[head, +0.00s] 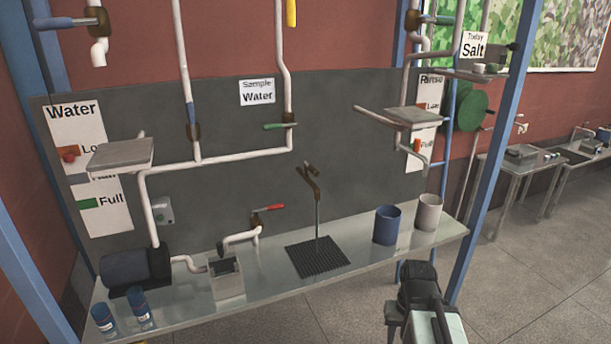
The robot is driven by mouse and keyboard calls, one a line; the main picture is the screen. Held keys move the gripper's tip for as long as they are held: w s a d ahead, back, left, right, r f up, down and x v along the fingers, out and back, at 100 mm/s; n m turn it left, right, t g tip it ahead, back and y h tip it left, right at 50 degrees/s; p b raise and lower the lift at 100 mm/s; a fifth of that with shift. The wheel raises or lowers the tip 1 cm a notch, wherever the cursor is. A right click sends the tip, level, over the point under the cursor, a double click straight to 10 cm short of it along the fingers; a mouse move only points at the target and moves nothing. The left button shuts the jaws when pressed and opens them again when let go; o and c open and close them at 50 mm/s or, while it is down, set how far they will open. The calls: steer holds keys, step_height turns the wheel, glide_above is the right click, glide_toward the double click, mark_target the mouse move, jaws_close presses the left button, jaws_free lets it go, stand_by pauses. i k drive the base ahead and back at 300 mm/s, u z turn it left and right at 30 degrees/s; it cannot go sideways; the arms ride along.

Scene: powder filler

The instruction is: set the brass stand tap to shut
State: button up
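A brass tap (312,183) tops a thin upright stand that rises from a black ribbed grate on the metal bench. Its lever looks tilted up and to the left, but it is too small to tell whether the tap is open or shut. My gripper (418,272) is at the lower right, in front of the bench and well to the right of the tap, not touching it. Its fingers cannot be made out clearly, and nothing shows held in it.
The bench (275,270) also carries a blue cup (387,225), a white cup (429,212), a dark pump (136,268) and two blue jars. A red-handled valve (268,208) stands left of the tap. A blue frame post (497,150) rises at right.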

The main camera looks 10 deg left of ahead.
mark_target(313, 171)
steer(key=u, duration=0.55)
steer(key=i, duration=1)
steer(key=u, duration=0.85)
steer(key=k, duration=0.5)
steer(key=u, duration=0.85)
